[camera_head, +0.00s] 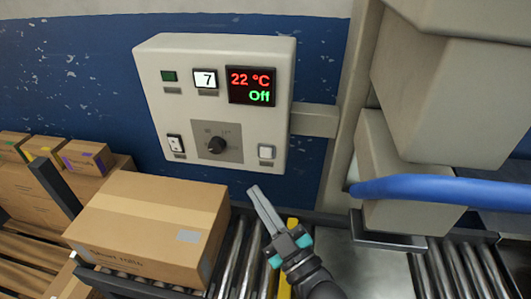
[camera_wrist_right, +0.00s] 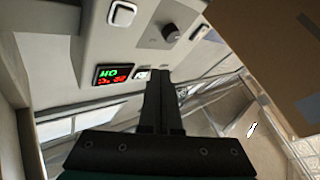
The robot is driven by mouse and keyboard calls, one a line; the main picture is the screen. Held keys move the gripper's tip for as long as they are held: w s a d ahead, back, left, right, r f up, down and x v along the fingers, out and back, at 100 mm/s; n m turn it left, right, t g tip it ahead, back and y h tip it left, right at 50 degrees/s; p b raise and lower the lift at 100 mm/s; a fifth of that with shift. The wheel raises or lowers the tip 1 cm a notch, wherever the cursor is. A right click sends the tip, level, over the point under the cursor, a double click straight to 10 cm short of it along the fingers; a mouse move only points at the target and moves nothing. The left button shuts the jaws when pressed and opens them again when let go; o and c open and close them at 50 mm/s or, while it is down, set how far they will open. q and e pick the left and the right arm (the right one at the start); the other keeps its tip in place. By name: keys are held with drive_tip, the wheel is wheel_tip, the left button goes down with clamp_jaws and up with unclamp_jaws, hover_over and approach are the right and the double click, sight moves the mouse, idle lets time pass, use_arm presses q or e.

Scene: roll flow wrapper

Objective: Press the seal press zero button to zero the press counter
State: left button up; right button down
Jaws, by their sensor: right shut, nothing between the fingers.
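The pale control box (camera_head: 150,60) hangs on the blue wall. A white square button (camera_head: 266,151) sits at its lower right; it also shows in the wrist view (camera_wrist_right: 122,14). The small label under it is too small to read. A white counter window (camera_head: 205,79) reads 7. My right gripper (camera_head: 254,190) is shut and empty, below the box and apart from the button, its fingers pointing up toward it. In the wrist view its fingers (camera_wrist_right: 160,85) lie together. My left gripper is not in view.
A carton (camera_head: 150,220) stands left of my gripper on rollers. A blue bar (camera_head: 430,188) is at right.

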sight(266, 152)
use_arm(q)
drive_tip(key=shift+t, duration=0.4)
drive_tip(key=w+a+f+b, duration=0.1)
drive_tip(key=b, duration=0.1)
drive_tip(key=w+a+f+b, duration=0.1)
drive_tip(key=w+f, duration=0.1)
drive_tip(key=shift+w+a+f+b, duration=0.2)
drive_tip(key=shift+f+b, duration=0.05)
drive_tip(key=shift+b, duration=0.1)
use_arm(e)
drive_tip(key=w, duration=0.2)
drive_tip(key=w+d, duration=0.1)
drive_tip(key=w, duration=0.5)
drive_tip(key=shift+w+d, duration=0.2)
drive_tip(key=shift+d, duration=0.15)
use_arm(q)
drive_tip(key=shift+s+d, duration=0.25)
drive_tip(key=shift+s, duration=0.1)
use_arm(e)
drive_tip(key=shift+w, duration=0.15)
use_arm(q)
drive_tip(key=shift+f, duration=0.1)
use_arm(e)
drive_tip(key=shift+w+d, duration=0.1)
drive_tip(key=shift+w, duration=0.15)
